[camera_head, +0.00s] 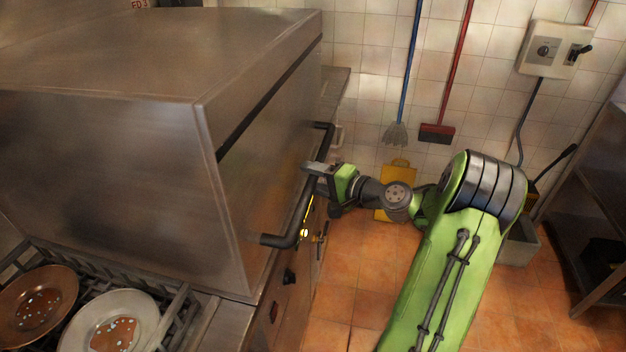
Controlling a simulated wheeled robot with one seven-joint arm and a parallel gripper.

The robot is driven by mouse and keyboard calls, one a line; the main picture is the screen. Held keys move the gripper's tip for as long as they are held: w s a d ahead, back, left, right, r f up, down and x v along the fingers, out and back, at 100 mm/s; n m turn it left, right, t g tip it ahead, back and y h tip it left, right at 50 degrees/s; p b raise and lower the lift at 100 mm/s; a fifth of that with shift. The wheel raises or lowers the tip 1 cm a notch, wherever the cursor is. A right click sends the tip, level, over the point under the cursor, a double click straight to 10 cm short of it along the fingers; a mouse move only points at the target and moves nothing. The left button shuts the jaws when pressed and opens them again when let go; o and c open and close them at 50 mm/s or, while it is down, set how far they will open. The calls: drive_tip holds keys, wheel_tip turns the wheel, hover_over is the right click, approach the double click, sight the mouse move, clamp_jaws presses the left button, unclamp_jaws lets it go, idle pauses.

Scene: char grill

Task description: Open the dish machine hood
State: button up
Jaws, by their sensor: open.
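The dish machine hood (110,170) is a large stainless steel box on the left, and it looks lowered. A dark bar handle (298,213) runs along its front side, bent in at both ends. My gripper (312,168) is at the upper middle part of this handle, reached from the right by my green arm. Its fingers are at or around the bar, and they look open. Whether they touch the bar cannot be told from this angle.
A shelf (590,220) stands right. Orange floor is open below.

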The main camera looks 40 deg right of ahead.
drive_tip(key=shift+w+a, duration=0.1)
drive_tip(key=shift+w, duration=0.05)
clamp_jaws()
